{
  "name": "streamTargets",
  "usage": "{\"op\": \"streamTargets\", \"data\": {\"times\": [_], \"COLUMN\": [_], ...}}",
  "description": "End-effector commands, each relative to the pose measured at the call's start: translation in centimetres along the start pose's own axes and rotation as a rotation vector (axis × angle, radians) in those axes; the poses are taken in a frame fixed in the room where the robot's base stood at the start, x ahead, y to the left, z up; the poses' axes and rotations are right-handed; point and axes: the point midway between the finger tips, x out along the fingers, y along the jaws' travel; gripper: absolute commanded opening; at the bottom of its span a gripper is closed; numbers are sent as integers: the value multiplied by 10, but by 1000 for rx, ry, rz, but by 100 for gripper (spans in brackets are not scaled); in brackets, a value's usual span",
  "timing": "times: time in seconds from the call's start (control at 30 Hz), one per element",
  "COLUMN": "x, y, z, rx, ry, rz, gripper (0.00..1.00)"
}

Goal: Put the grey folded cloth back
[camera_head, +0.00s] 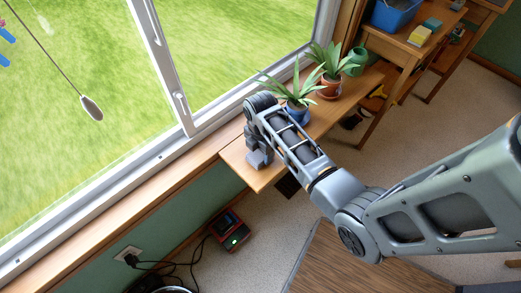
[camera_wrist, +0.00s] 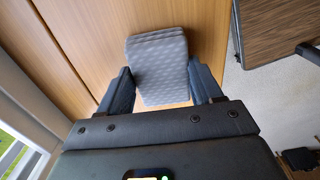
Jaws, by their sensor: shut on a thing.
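The grey folded cloth (camera_wrist: 158,62) shows in the wrist view as a small layered stack with a faint pattern. My gripper (camera_wrist: 160,74) is shut on it, with one dark finger on each side. Behind the cloth is the wooden shelf (camera_wrist: 85,35); I cannot tell whether the cloth touches it. In the head view my gripper (camera_head: 259,157) points down over the near left end of the shelf (camera_head: 266,180), by the window. There I cannot clearly separate the cloth from the gripper.
Two potted plants, in a blue pot (camera_head: 298,113) and a brown pot (camera_head: 330,87), stand close behind my wrist, with a green watering can (camera_head: 356,58) beyond. The window frame (camera_head: 185,110) is close on the left. A red device (camera_head: 230,230) and cables lie below the shelf.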

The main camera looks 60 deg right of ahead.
Motion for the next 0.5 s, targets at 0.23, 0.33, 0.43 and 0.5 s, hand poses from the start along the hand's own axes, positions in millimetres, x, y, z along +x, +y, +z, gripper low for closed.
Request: {"op": "streamTargets", "data": {"times": [0.23, 0.33, 0.43, 0.5], "x": [3, 3, 3, 3], "y": [0, 0, 0, 0], "z": [0, 0, 0, 0], "rx": [0, 0, 0, 0], "ry": [0, 0, 0, 0], "rz": [0, 0, 0, 0], "gripper": [74, 84, 90, 90]}}
